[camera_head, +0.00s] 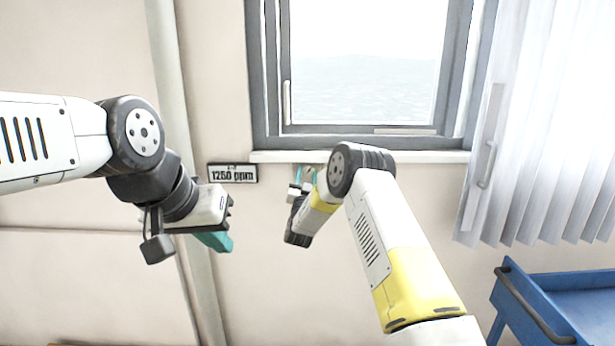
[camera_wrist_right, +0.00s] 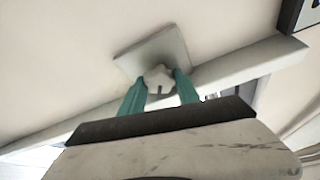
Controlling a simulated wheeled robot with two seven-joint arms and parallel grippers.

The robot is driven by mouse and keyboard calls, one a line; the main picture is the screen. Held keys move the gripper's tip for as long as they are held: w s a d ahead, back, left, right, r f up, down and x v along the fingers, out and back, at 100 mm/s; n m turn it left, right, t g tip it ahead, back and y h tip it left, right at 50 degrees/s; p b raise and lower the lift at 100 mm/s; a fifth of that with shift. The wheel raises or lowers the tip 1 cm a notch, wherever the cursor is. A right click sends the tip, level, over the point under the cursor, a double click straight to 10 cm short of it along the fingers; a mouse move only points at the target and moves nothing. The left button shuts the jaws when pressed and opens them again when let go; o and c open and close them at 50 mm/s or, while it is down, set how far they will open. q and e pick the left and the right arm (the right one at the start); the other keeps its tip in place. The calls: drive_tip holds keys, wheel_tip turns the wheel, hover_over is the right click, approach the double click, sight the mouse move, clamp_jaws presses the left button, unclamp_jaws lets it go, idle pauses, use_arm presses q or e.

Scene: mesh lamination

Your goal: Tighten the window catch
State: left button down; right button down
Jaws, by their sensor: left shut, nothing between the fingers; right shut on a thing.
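The window catch is a pale lobed knob (camera_wrist_right: 158,77) on a square grey plate (camera_wrist_right: 143,52) in the right wrist view. My right gripper (camera_wrist_right: 160,86) has its teal fingers on both sides of the knob and is shut on it. In the head view the right gripper (camera_head: 304,178) reaches the wall just below the window sill, and my own wrist mostly hides the catch. My left gripper (camera_head: 217,242) is shut and empty, in front of the wall left of the catch, its teal fingers pointing down and right.
The grey-framed window (camera_head: 268,90) stands above a white sill (camera_head: 420,157). A "1250 ppm" sign (camera_head: 232,173) is on the wall between the grippers. A vertical pipe (camera_head: 172,60) runs at left. A pale curtain (camera_head: 545,130) hangs at right, above a blue cart (camera_head: 560,290).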

drive_tip(key=shift+m, duration=0.5)
drive_tip(key=c, duration=0.9)
unclamp_jaws()
drive_tip(key=shift+s, duration=0.1)
drive_tip(key=v, duration=0.7)
drive_tip(key=shift+s+a+f, duration=0.15)
drive_tip(key=shift+s, duration=0.15)
